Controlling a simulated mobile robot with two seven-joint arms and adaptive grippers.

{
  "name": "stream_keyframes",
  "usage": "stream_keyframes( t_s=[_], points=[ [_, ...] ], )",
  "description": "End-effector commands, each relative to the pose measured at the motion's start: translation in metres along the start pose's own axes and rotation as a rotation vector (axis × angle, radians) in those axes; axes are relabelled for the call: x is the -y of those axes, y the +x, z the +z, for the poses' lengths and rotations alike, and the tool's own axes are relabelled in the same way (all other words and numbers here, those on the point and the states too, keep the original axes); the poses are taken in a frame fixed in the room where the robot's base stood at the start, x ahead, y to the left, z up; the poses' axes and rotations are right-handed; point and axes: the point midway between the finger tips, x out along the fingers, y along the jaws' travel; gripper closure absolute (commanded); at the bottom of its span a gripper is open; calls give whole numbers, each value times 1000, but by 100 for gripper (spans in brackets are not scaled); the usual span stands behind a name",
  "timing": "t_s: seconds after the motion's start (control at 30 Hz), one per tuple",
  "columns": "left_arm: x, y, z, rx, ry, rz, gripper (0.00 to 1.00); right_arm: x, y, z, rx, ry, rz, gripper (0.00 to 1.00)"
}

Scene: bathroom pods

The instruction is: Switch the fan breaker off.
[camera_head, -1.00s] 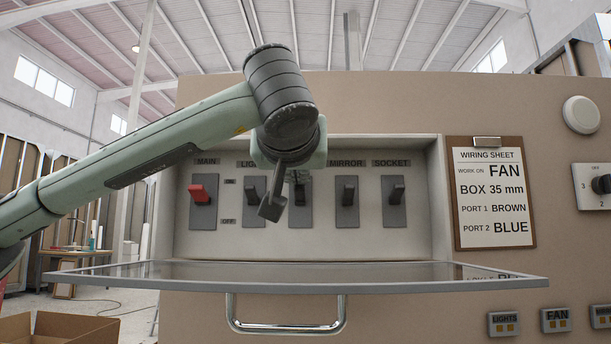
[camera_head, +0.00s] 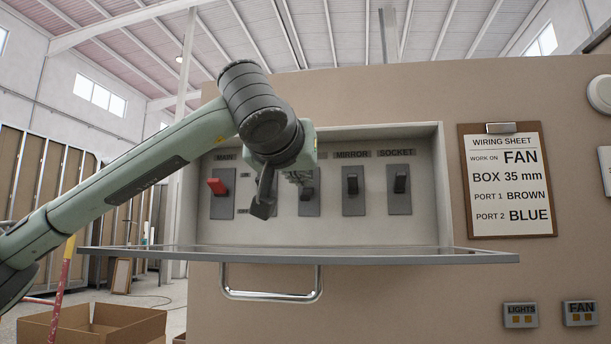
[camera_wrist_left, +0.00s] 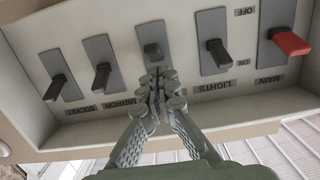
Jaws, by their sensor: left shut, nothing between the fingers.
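The fan breaker (camera_head: 309,208) is the middle switch of the row in the open panel box. Its lever (camera_wrist_left: 152,51) looks shorter than its neighbours in the left wrist view and sits lower than the mirror lever in the head view, toward the OFF side. Its label is hidden by my gripper. My left gripper (camera_wrist_left: 157,84) is shut and empty, its tips at the ON-side edge of the fan switch plate; I cannot tell whether they touch. In the head view the left gripper (camera_head: 301,178) is partly hidden behind its wrist. My right gripper is not in view.
The red main lever (camera_head: 217,186), mirror switch (camera_head: 352,187) and socket switch (camera_head: 400,185) point to ON; the lights switch (camera_wrist_left: 217,52) does too. The lowered cover (camera_head: 400,257) juts out below the box. A wiring sheet (camera_head: 508,180) hangs right. Cardboard boxes (camera_head: 95,325) stand lower left.

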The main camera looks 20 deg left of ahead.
Motion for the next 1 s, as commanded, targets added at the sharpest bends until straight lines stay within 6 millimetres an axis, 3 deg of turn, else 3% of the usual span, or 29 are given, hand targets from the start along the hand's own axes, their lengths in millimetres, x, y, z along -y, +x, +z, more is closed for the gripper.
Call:
stream_keyframes(
  t_s=[0.17, 0.53, 1.0],
  points=[
    [-2, -3, -9, -1, 0, 3, 100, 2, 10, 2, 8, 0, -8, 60],
    [-10, -13, -39, -1, 3, 17, 100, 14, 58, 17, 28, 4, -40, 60],
    [-9, -60, 24, -2, 4, 17, 100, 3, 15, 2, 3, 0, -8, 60]
  ],
)
